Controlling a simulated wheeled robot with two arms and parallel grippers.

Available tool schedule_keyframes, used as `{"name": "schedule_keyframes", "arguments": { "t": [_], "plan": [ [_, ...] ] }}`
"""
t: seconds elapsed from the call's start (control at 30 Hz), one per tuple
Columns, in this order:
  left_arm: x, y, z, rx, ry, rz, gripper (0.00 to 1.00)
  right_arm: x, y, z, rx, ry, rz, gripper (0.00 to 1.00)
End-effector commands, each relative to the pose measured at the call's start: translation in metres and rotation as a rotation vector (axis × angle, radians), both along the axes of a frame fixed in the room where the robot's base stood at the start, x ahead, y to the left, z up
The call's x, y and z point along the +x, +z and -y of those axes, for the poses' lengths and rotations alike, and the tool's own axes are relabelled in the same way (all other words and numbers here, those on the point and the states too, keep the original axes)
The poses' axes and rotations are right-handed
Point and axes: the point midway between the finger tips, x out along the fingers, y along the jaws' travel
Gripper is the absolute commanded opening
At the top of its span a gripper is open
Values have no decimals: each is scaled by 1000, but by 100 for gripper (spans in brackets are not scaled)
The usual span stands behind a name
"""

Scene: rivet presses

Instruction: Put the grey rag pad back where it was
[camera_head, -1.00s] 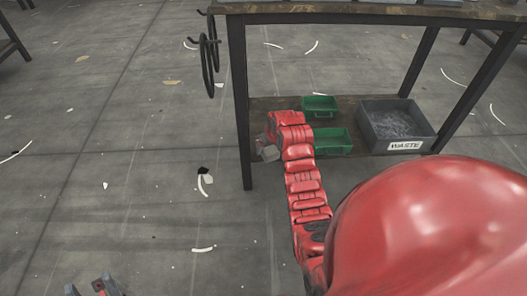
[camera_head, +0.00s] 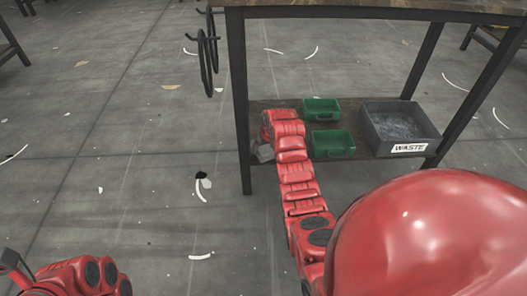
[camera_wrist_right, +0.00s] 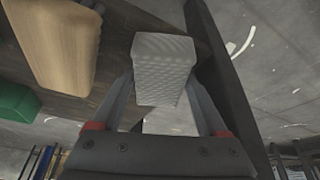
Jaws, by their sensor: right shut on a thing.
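The grey rag pad (camera_wrist_right: 163,68) is a pale, textured block in the right wrist view, held between the two fingers of my right gripper (camera_wrist_right: 160,100). My right gripper (camera_head: 260,149) is mostly hidden there by my red arm. I cannot tell whether the pad touches the shelf. Part of my left arm shows at the bottom left, with its gripper (camera_head: 12,264) cut off by the frame edge.
Two green bins (camera_head: 321,109) (camera_head: 332,144) and a grey waste bin (camera_head: 398,128) stand on the shelf. A wooden block (camera_wrist_right: 58,42) lies near the pad in the right wrist view. The dark table leg (camera_head: 241,110) is close to my right gripper. Floor at left is mostly open.

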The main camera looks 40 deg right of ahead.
Motion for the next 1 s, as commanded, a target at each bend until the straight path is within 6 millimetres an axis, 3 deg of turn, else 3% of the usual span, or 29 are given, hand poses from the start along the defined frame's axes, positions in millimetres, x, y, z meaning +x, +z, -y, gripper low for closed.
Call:
{"name": "schedule_keyframes", "arguments": {
  "t": [0.13, 0.4, 0.43, 0.5, 0.83, 1.0],
  "plan": [
    [-17, -1, -13, -56, -50, 104, 50, 0, -7, 0, 0, 0, 0, 32],
    [-19, 0, -15, -67, -60, 119, 50, -1, -8, 0, 1, 0, -3, 32],
    [-19, 0, -15, -68, -59, 119, 50, -1, -8, 0, 1, 0, -3, 79],
    [-19, -1, -15, -67, -59, 118, 50, -1, -8, 0, 1, 0, -3, 89],
    [-16, 1, -12, -54, -48, 97, 50, -1, -4, 0, 0, 0, -1, 89],
    [6, 2, 4, 18, 16, -39, 50, -6, 8, -1, 2, -1, -3, 89]
  ]
}}
